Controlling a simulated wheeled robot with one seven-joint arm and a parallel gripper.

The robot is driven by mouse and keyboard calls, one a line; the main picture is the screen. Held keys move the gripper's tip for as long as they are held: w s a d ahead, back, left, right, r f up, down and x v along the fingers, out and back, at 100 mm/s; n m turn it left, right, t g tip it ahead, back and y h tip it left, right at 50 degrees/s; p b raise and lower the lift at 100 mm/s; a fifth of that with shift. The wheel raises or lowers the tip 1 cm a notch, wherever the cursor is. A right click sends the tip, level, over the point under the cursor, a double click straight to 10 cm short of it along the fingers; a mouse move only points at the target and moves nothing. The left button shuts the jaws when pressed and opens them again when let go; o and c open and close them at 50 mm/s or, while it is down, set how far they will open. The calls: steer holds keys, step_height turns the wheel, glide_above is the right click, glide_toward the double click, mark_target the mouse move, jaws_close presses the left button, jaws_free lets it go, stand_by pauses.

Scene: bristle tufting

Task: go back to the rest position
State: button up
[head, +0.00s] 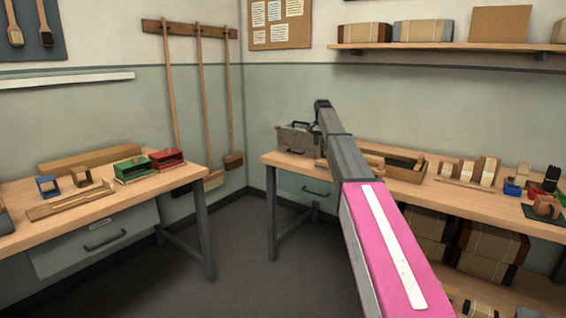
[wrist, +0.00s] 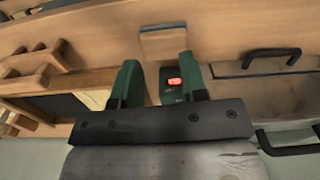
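My arm reaches from the lower right of the head view, pink and then grey, toward the back bench. Its dark end, my gripper (head: 322,105), is small there and its fingers cannot be made out. In the wrist view my gripper (wrist: 158,88) shows two green fingers standing apart. No held thing is clear between them. A dark green part with a lit red display (wrist: 174,84) shows beside the right finger; I cannot tell what it belongs to. A small wooden block (wrist: 163,42) lies beyond the fingertips.
A grey metal case (head: 298,138) stands on the back bench (head: 455,196), near a wooden tray (head: 408,174) and several brush blocks. The left bench (head: 150,187) holds red (head: 167,159) and green (head: 132,169) holders. Open floor (head: 245,255) lies between the benches.

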steer(key=s+f+n, duration=0.3)
steer(key=s+f, duration=2)
steer(key=s, duration=0.1)
steer(key=s+f+n, duration=0.1)
steer(key=s+f, duration=0.3)
steer(key=s, duration=0.5)
steer(key=s+f+n, duration=0.1)
steer(key=s+f, duration=0.3)
steer(key=s, duration=0.6)
steer(key=s+f+n, duration=0.1)
steer(key=s+f, duration=0.3)
steer(key=s, duration=0.5)
steer(key=shift+s+f+n, duration=0.3)
steer(key=shift+s+f, duration=0.05)
steer(key=shift+f, duration=0.05)
